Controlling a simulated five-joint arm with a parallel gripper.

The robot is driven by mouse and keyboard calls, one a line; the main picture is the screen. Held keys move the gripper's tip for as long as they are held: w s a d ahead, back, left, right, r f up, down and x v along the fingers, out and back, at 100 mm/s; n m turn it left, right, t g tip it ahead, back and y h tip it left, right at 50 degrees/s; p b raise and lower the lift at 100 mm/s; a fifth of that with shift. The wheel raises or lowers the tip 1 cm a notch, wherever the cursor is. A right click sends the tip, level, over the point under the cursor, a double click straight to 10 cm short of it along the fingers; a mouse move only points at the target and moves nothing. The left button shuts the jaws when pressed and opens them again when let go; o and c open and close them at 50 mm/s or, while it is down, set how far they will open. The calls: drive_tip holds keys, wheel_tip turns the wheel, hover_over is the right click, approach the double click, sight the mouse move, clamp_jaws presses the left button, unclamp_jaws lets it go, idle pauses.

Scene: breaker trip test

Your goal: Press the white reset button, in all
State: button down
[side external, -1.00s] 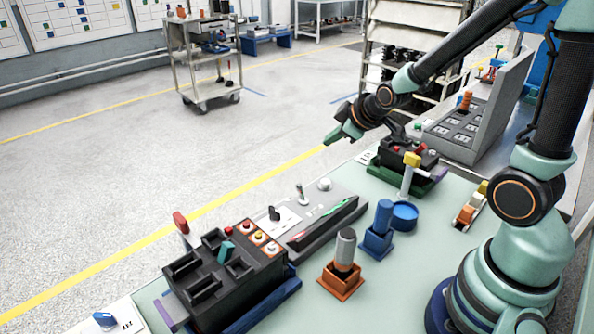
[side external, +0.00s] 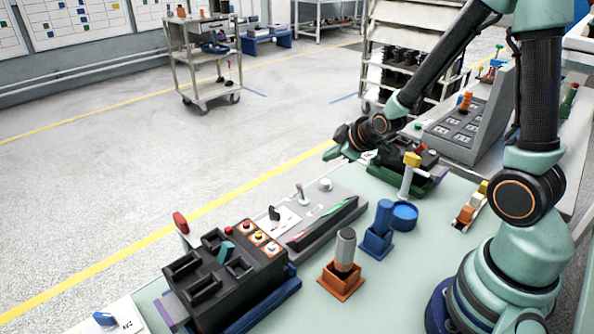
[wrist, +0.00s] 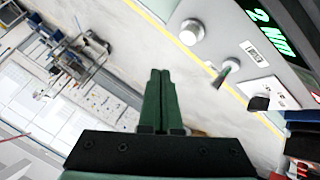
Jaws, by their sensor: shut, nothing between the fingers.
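A round white button (side external: 325,184) stands at the far end of a grey sloped instrument (side external: 340,199) on the bench. It also shows near the top of the wrist view (wrist: 191,32), right of my fingertips. I cannot read a reset label on it. My gripper (side external: 331,155) is shut and empty, raised beyond the instrument's far end and apart from the button. In the wrist view my green fingers (wrist: 160,74) lie together, pointing up the picture.
The instrument also carries a metal toggle (side external: 301,194) and a black knob (side external: 274,214). A black breaker box (side external: 222,272) with small coloured buttons stands in front. Blue and orange holders occupy the bench's middle.

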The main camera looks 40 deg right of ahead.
hover_over(329, 188)
drive_tip(key=shift+w+f, duration=0.1)
drive_tip(key=shift+f, duration=2.2)
drive_tip(key=shift+d+f, duration=0.1)
drive_tip(key=shift+f, duration=0.3)
drive_tip(key=shift+f, duration=0.5)
idle(0.9)
drive_tip(key=shift+r, duration=0.9)
wheel_tip(329, 188, up, 5)
idle(0.7)
